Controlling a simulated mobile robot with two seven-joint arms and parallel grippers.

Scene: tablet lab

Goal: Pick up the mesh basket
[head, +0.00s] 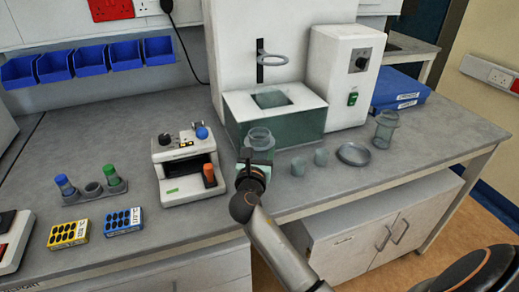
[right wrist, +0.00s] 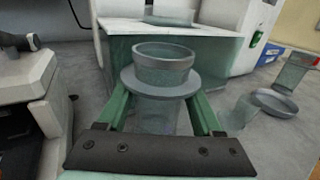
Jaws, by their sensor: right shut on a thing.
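The mesh basket (head: 260,137) is a grey, see-through cylinder with a thick collar and a wide flange below it. In the right wrist view the basket (right wrist: 163,68) stands upright between the green fingers of my right gripper (right wrist: 160,100). The right gripper (head: 256,164) is shut on it, with a finger on each side just under the flange. My left gripper is not in view.
A white instrument (head: 183,165) with an orange-capped vial is close on the left. A ring holder (head: 272,59) juts out above the bath.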

